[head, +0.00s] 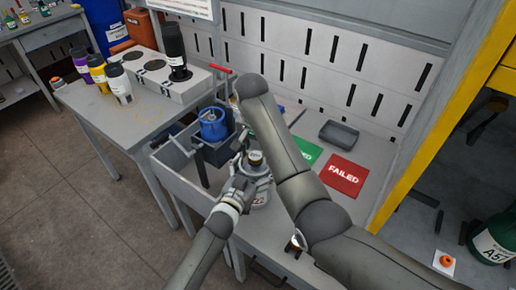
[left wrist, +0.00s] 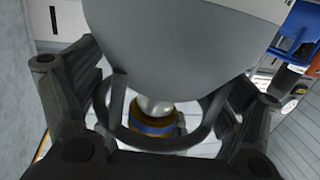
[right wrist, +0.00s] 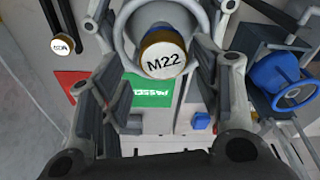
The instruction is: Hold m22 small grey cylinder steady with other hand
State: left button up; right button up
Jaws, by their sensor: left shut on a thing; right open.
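My left gripper (head: 238,188) is shut on the cylinder from the left. My right gripper (right wrist: 160,95) is open above the cap, its fingers spread to either side. My right forearm hides most of that gripper in the head view.
A red FAILED mat (head: 342,175), a green mat (head: 308,153) and an empty grey tray (head: 340,132) lie to the right. A blue cylinder (head: 212,124) stands in a dark holder at the left. A green cylinder (head: 492,242) is at the far right.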

jog(key=n, duration=0.4)
jog(key=shift+s+a+f+y, duration=0.15)
jog(key=shift+s+a+y, duration=0.1)
jog(key=shift+a+y, duration=0.15)
jog(key=shift+d+n, duration=0.1)
jog(key=shift+n, duration=0.9)
jog(key=shift+w, duration=0.1)
jog(key=shift+n, duration=0.6)
jog(key=n+y, duration=0.1)
jog(key=n, duration=0.3)
jog(key=shift+n, duration=0.4)
jog(key=n, duration=0.3)
jog(key=shift+d+g, duration=0.1)
jog(key=shift+g, duration=0.2)
jog(key=n, duration=0.3)
jog(key=shift+y, duration=0.3)
